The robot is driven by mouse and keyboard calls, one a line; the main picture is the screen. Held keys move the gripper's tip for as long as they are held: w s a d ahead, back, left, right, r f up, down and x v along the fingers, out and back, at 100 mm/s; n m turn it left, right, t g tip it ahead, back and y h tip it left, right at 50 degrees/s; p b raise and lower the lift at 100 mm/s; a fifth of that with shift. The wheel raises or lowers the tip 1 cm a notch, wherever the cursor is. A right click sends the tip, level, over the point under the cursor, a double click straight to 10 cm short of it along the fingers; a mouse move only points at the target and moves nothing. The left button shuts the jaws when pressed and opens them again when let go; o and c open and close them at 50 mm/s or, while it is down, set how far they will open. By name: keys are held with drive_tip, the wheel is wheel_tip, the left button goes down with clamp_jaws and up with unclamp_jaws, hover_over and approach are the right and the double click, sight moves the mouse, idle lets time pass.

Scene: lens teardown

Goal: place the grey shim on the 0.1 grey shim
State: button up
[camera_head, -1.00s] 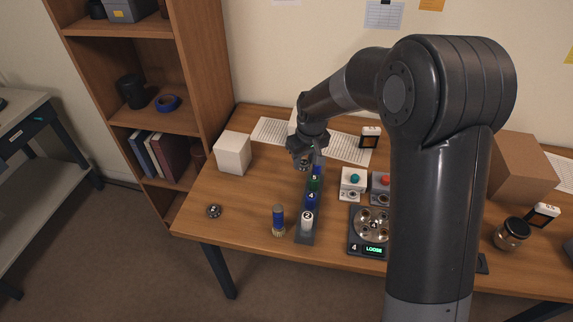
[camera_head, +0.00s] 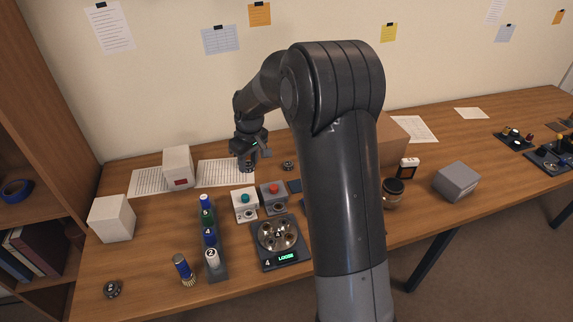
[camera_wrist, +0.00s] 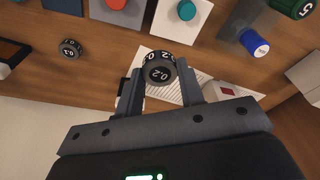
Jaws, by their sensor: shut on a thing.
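My gripper (camera_head: 247,165) is over the back of the table, left of my arm's column. In the wrist view its two fingers (camera_wrist: 160,75) are shut on a dark grey round shim (camera_wrist: 159,68) marked 0.2. A second dark round shim (camera_wrist: 70,48), whose marking looks like 0.3, lies apart on the table at the left of the wrist view. In the head view it is the small dark disc (camera_head: 288,166) right of my gripper. No 0.1 marking is readable. Another dark disc (camera_head: 112,289) lies at the table's front left, its marking unclear.
A rack (camera_head: 217,270) of numbered cylinders and a scale (camera_head: 280,242) reading LOOSE are nearer. A white box (camera_head: 178,167) is at left. A cardboard box (camera_head: 392,140) stands behind my arm.

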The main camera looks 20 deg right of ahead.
drive_tip(key=w+d+m, duration=0.2)
drive_tip(key=w+d, duration=0.1)
drive_tip(key=d, duration=2.1)
hover_over(288, 163)
drive_tip(key=f, duration=0.5)
drive_tip(key=shift+s+f, duration=0.25)
drive_tip(key=shift+f, duration=2.1)
drive_tip(key=shift+f, duration=0.15)
drive_tip(key=o, duration=1)
drive_tip(key=shift+d, duration=0.1)
